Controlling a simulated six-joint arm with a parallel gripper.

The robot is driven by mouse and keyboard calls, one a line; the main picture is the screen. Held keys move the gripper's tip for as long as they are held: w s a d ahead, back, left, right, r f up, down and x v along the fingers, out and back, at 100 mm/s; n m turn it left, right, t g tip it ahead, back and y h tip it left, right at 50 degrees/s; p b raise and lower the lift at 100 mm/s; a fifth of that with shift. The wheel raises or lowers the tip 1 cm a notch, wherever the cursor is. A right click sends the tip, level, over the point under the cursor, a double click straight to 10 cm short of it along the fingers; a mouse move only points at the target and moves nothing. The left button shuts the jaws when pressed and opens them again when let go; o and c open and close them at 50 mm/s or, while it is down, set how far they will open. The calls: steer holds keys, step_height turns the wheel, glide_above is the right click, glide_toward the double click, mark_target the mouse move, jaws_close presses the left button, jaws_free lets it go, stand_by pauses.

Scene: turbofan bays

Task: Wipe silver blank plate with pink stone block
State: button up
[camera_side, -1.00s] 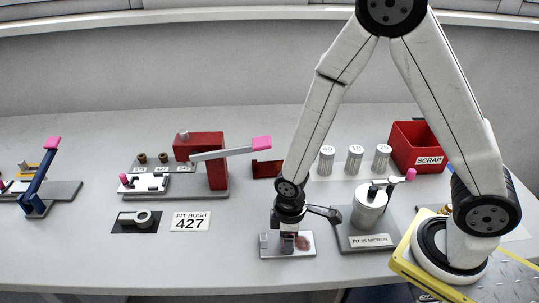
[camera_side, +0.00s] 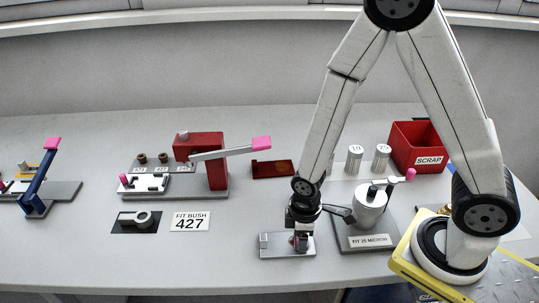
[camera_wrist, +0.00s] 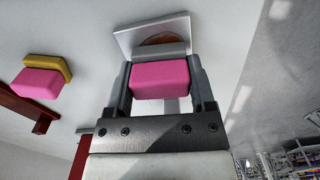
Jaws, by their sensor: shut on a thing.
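The silver blank plate (camera_side: 274,251) lies on the table in front of my arm, and it also shows in the wrist view (camera_wrist: 126,40). A reddish-brown patch (camera_wrist: 160,38) on it shows in the wrist view, partly hidden by the block. My gripper (camera_side: 301,238) is over the right part of the plate, pointing down. It is shut on the pink stone block (camera_wrist: 160,78), whose sides sit between both fingers in the wrist view. A grey strip edges the block on the plate side. I cannot tell whether the block touches the plate.
A grey canister fixture (camera_side: 369,210) with a pink-tipped lever stands close right of my gripper. Behind it are labelled cylinders (camera_side: 355,158) and a red SCRAP bin (camera_side: 417,148). A red press (camera_side: 212,160) stands to the left.

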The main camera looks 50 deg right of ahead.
mark_target(285, 243)
steer(key=shift+w+a+f, duration=0.15)
steer(key=shift+w+a, duration=1.2)
steer(key=shift+w, duration=0.05)
steer(key=shift+s+d, duration=0.95)
steer(key=shift+d, duration=0.25)
steer(key=shift+s+d, duration=1.3)
steer(key=shift+w+a+f, duration=0.1)
steer(key=shift+w+a, duration=2.25)
steer(key=shift+r, duration=0.9)
step_height(285, 243, up, 6)
steer(key=shift+r, duration=0.25)
